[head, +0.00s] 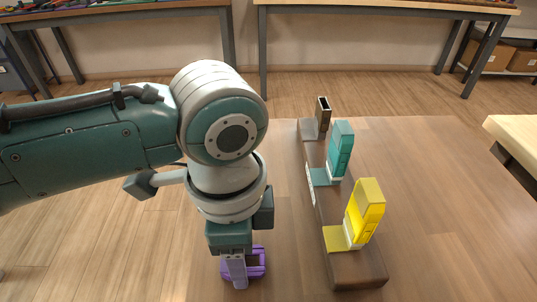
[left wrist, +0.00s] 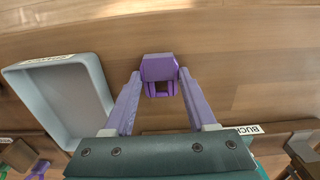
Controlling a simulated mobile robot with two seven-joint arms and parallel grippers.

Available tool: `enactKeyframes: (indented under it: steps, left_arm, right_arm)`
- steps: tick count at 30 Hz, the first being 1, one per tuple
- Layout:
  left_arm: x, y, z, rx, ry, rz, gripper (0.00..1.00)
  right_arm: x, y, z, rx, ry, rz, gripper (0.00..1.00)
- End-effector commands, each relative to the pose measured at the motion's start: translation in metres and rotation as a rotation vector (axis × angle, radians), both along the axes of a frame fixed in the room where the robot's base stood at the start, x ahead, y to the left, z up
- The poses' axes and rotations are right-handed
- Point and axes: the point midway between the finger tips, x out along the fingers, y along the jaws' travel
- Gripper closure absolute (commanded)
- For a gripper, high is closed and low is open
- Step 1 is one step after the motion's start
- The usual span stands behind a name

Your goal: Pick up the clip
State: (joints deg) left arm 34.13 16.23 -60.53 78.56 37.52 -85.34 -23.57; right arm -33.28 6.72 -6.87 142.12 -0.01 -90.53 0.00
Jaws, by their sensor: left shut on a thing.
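A purple clip (head: 257,262) is at the front of the wooden table, just left of the wooden rack, partly hidden by my gripper. In the left wrist view the clip (left wrist: 160,67) sits between the fingertips. My left gripper (head: 238,270) points down and is shut on the clip. In the left wrist view the two fingers of this gripper (left wrist: 160,76) touch the clip on both sides. I cannot tell whether the clip rests on the table or is just above it. My right gripper is in neither view.
The wooden rack (head: 356,268) bears a yellow upright piece (head: 366,212), a teal one (head: 341,150) and a dark hollow one (head: 323,116). A pale grey tray (left wrist: 103,82) shows in the left wrist view. The tabletop (head: 440,200) right of the rack is clear.

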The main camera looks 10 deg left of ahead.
Motion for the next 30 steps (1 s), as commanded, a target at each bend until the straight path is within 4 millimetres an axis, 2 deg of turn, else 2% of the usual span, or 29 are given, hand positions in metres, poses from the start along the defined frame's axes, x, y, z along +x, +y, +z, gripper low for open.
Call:
enactKeyframes:
  steps: [1, 11, 18, 23, 26, 30]
  left_arm:
    - [0.0, 0.0, 0.0, 0.0, 0.0, 0.0, 0.59]
    - [0.0, 0.0, 0.0, 0.0, 0.0, 0.0, 0.95]
    - [0.0, 0.0, 0.001, 0.0, 0.0, 0.0, 0.95]
    - [0.001, 0.0, 0.012, 0.0, -0.001, 0.001, 0.95]
    - [0.001, 0.0, 0.029, -0.001, -0.003, 0.0, 0.95]
    - [0.001, 0.0, 0.067, -0.002, -0.005, -0.001, 0.95]
  right_arm:
    - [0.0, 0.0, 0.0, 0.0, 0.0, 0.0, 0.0]
    - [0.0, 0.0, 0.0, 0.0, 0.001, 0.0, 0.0]
    - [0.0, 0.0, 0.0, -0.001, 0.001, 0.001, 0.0]
    - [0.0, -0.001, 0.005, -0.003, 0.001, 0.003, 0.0]
    - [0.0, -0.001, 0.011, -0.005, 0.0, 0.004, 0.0]
    - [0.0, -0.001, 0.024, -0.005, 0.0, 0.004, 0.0]
